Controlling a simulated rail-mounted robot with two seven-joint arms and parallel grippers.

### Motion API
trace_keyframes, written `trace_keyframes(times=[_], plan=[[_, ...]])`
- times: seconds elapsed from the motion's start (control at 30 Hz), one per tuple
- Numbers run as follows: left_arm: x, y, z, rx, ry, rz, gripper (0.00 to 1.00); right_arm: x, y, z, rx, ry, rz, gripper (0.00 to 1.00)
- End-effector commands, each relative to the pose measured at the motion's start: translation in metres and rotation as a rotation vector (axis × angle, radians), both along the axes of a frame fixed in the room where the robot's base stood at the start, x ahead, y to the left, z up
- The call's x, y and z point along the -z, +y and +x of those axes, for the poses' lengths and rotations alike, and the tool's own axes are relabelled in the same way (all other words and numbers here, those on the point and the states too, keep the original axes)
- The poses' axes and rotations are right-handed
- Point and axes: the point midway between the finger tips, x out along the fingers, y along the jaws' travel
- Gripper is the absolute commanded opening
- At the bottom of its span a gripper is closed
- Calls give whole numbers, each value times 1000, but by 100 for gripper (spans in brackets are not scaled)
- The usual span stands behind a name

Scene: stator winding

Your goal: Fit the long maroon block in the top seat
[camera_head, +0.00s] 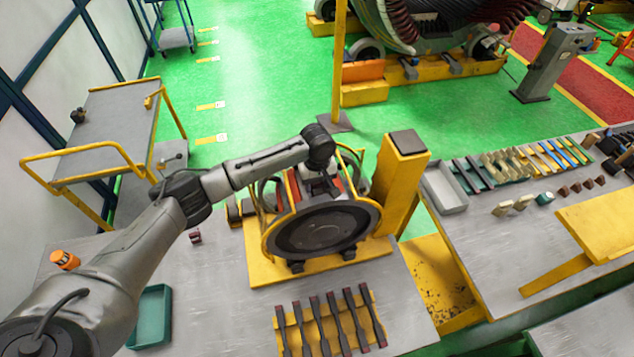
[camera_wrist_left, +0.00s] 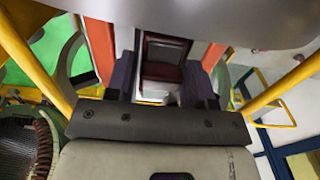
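My left gripper (camera_head: 325,190) is over the top of the fixture with the dark round disc (camera_head: 322,231), between its red-orange side pieces (camera_head: 299,193). In the left wrist view its two dark fingers (camera_wrist_left: 160,88) stand apart. A maroon piece (camera_wrist_left: 162,72) shows between and beyond them, with grey and maroon framing around it. I see no clear grip on it, and I cannot tell whether it is the long block or part of the top seat. The far part of the fixture is hidden by my arm. My right gripper is not in view.
A green tray (camera_head: 152,318) is at the front left. Several dark bars with maroon ends lie on a yellow rack (camera_head: 368,299) in front. A yellow post (camera_head: 398,180) stands close on the right.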

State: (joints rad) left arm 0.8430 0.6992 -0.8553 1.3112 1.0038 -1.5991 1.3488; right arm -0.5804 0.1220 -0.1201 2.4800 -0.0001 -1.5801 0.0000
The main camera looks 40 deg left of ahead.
Motion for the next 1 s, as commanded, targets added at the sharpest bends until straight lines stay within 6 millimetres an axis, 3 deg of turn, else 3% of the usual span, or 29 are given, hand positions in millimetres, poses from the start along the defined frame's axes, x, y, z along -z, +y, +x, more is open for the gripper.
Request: trace_keyframes(times=[0.23, 0.57, 0.77, 1.0], plan=[[1, 0, 0, 0, 2, 0, 72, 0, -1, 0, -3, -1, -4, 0], [-2, 0, -1, 0, 4, 0, 72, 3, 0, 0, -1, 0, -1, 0], [-32, 0, 0, 1, -1, -1, 72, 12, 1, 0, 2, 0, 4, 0], [-81, 0, 0, 0, -1, 0, 72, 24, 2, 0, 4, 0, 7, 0]])
